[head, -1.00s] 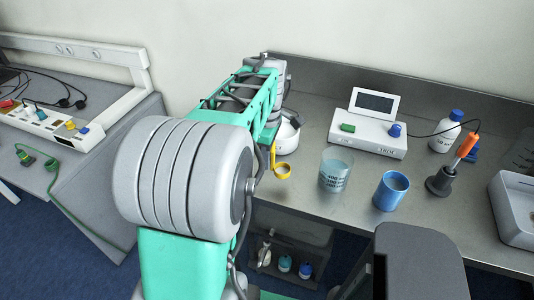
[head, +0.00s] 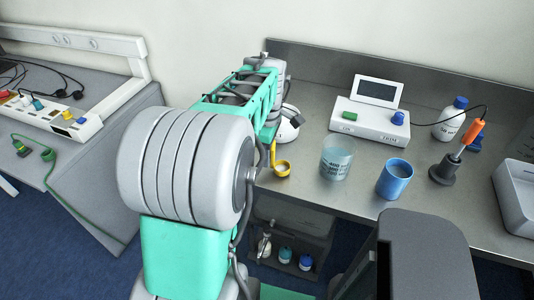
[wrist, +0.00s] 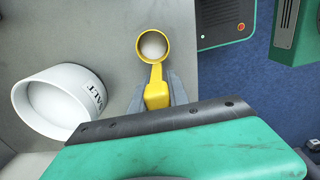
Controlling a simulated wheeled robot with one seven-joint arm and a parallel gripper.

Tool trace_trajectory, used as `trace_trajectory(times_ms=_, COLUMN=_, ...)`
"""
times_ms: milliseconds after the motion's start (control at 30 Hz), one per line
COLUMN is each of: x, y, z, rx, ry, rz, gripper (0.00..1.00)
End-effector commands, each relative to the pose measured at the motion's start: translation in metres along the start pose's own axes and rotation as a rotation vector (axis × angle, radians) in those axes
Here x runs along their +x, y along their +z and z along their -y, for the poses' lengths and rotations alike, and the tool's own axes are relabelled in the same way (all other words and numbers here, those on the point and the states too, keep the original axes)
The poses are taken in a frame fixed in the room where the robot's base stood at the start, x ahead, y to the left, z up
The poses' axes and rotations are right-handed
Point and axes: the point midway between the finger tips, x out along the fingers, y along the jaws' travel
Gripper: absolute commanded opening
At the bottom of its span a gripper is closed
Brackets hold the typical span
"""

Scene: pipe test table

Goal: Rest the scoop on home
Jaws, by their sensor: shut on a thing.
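The yellow scoop (wrist: 154,72) is in my gripper (wrist: 157,93), whose grey fingers close on its handle from both sides. Its round bowl points away from the gripper and has a pale inside; I cannot tell whether that is powder or the bowl's bottom. In the head view the scoop (head: 282,169) shows near the table's front edge, to the left of the clear beaker, apparently above the surface. My arm hides the gripper there. I cannot make out any marked spot that is plainly home.
A white salt tub (wrist: 25,108) stands left of the gripper in the wrist view. A clear beaker (head: 336,160), a blue cup (head: 394,180), a white meter (head: 370,122) and a probe in a dark stand (head: 445,172) are to the right. Bare table (head: 310,105) lies behind.

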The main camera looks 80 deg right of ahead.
Motion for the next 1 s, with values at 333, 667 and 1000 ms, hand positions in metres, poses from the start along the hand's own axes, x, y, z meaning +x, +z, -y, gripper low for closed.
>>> trace_trajectory(times_ms=333, x=0.0060, y=0.0001, z=0.0001, rx=0.000, ry=0.000, rz=0.000, gripper=0.00)
trace_trajectory(times_ms=667, x=0.0063, y=0.0001, z=0.0001, rx=0.000, ry=0.000, rz=0.000, gripper=0.42)
trace_trajectory(times_ms=1000, x=0.0031, y=0.0001, z=-0.0003, rx=0.000, ry=0.001, rz=0.000, gripper=0.46)
